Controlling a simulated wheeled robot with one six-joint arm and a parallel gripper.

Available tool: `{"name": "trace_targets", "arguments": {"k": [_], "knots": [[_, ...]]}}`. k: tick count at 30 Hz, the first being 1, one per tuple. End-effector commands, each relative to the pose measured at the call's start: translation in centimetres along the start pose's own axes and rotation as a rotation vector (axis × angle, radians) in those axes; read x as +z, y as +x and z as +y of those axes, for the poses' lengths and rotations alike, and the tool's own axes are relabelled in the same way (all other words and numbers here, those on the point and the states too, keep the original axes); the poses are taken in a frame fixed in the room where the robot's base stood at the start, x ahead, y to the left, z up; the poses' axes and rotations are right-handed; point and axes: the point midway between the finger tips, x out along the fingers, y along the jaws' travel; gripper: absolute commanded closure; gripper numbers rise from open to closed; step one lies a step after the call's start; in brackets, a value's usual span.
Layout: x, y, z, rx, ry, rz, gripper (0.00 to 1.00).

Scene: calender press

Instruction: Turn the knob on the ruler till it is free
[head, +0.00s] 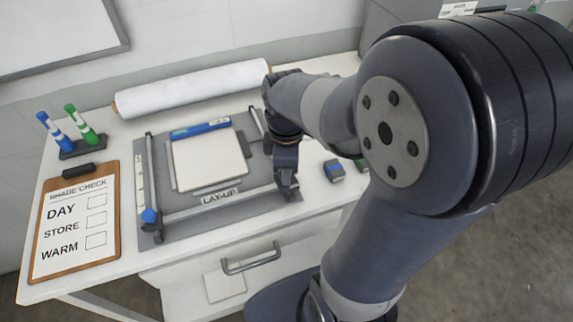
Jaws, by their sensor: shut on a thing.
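The ruler (240,201) is a grey bar across the front of the dark lay-up board (185,228). A blue knob (149,215) stands at its left end, apart from my gripper. My gripper (288,190) points down at the right end of the ruler. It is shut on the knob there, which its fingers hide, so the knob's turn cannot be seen.
A pale square sheet (209,160) lies on the board with a blue tool (200,130) along its back edge. A white roll (195,88) lies behind. A clipboard (75,222) and marker stand (82,146) are left. A small grey-blue block (334,170) sits right of my gripper.

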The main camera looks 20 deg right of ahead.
Motion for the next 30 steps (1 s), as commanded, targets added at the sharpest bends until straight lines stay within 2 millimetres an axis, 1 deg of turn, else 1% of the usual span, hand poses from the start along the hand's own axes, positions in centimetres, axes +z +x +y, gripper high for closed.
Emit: {"name": "trace_targets", "arguments": {"k": [6,15,21,30], "knots": [[-0.02,-0.08,0.02,0.001,-0.178,0.001,0.93],[-0.03,-0.05,0.03,0.001,-0.342,0.001,0.93],[-0.03,-0.04,0.02,0.001,-0.393,0.001,0.93],[-0.02,-0.03,0.02,0.001,-0.409,0.0,0.93]]}}
